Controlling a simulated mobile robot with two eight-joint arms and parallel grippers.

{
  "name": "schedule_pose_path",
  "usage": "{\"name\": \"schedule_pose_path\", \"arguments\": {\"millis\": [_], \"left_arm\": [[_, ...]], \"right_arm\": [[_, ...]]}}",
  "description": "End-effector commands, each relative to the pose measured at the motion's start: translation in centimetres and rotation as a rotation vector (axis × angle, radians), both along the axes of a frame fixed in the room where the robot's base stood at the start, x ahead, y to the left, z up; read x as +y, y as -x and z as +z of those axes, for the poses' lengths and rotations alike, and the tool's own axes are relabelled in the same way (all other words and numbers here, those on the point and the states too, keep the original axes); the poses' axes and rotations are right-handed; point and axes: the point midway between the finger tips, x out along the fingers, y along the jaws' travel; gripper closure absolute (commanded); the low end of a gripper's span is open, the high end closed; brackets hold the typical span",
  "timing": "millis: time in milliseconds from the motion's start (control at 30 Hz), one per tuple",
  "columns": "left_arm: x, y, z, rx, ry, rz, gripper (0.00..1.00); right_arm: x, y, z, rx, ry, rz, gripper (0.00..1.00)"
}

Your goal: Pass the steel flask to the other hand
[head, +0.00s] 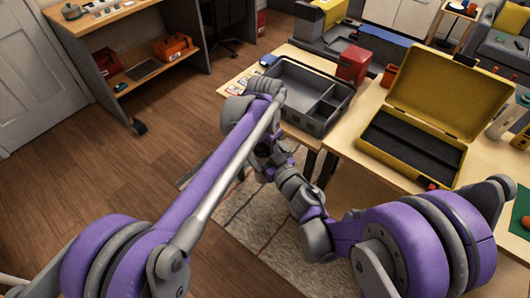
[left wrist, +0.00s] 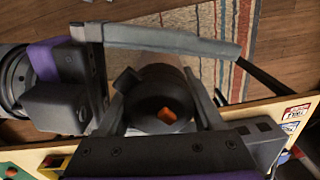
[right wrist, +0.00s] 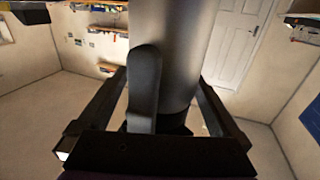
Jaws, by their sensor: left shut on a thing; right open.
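The steel flask (right wrist: 185,50) stands between the two open fingers of my right gripper (right wrist: 160,105) in the right wrist view, with a gap on each side. In the left wrist view I look onto the flask's dark end (left wrist: 158,92), which has an orange mark. My left gripper (left wrist: 160,118) is shut on it, one finger on each side. Parts of my right gripper reach in from the left and across the top there. In the head view the hands meet near the middle; the arms mostly hide the flask.
A table with a grey divided tray (head: 325,120) and a red box (head: 353,64) lies just beyond the hands. An open yellow case (head: 440,95) stands on the table at right. A striped rug (head: 265,225) and wooden floor lie below.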

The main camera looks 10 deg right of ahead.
Motion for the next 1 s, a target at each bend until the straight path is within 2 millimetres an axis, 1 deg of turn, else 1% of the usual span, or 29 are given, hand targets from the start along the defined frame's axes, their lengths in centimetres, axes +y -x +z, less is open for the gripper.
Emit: {"name": "schedule_pose_path", "arguments": {"millis": [167,267,500,700,867,967,1000], "left_arm": [[0.0,0.0,0.0,0.001,0.001,-0.001,1.0],[0.0,0.1,0.0,0.001,0.001,-0.001,1.0],[-0.1,0.1,0.0,0.001,0.001,-0.001,1.0],[-0.1,0.1,0.0,0.001,0.001,-0.001,1.0],[-0.1,0.1,0.0,0.001,0.001,-0.001,1.0],[-0.1,0.1,0.0,0.001,0.001,-0.001,1.0],[-0.1,0.1,0.0,0.001,0.001,-0.001,1.0]], "right_arm": [[-0.2,0.5,0.0,0.0,0.001,0.0,0.0],[-0.8,1.7,0.0,0.0,0.001,-0.001,0.0],[-2.7,6.4,0.0,0.0,0.001,-0.003,0.0],[-4.0,9.6,0.0,0.0,0.001,-0.003,0.0],[-4.5,10.8,0.1,0.0,0.001,-0.005,0.0],[-5.3,10.7,0.5,-0.006,0.001,-0.044,0.0],[-6.0,10.4,0.8,-0.008,0.001,-0.078,0.0]]}}
